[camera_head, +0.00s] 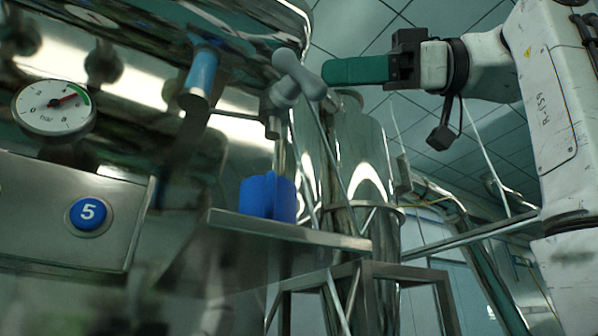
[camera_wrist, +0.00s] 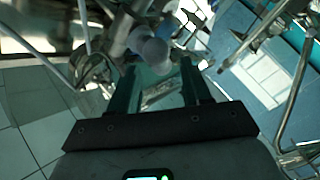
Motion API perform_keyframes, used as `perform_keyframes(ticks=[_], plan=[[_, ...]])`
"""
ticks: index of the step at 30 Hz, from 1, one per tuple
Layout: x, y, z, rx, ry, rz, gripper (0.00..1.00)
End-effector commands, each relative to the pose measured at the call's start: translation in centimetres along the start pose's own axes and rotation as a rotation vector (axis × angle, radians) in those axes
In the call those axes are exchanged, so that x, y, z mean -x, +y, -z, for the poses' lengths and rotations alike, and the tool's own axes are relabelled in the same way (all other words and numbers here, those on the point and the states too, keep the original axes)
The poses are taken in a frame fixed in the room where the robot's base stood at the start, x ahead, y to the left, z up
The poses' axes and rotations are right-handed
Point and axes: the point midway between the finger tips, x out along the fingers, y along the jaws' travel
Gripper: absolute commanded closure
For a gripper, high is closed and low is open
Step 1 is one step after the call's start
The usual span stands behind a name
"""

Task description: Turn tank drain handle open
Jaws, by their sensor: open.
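In the wrist view my gripper (camera_wrist: 159,66) is open, with one finger on each side. I cannot tell whether a finger touches the handle. The shiny metal tank (camera_head: 140,65) fills the upper left.
A blue cup (camera_head: 258,196) stands on a metal shelf (camera_head: 290,232) below the valve outlet. A pressure gauge (camera_head: 53,107) and a blue button marked 5 (camera_head: 88,214) are at left. A steel vessel (camera_head: 358,160) and a metal frame (camera_head: 400,271) stand behind and below my gripper.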

Motion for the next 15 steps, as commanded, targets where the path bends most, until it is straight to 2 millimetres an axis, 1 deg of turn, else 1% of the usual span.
perform_keyframes(ticks=[1, 3, 6, 10, 15], plan=[[-1.0, 0.1, 0.0, -0.002, 0.000, 0.002, 0.52], [-2.2, 0.1, 0.1, -0.001, 0.002, 0.002, 0.52], [-3.6, 0.1, 0.0, -0.001, 0.001, 0.001, 0.52], [-4.8, 0.1, 0.0, -0.001, 0.001, 0.000, 0.52], [-5.5, 0.0, 0.0, 0.000, 0.001, -0.001, 0.52]])
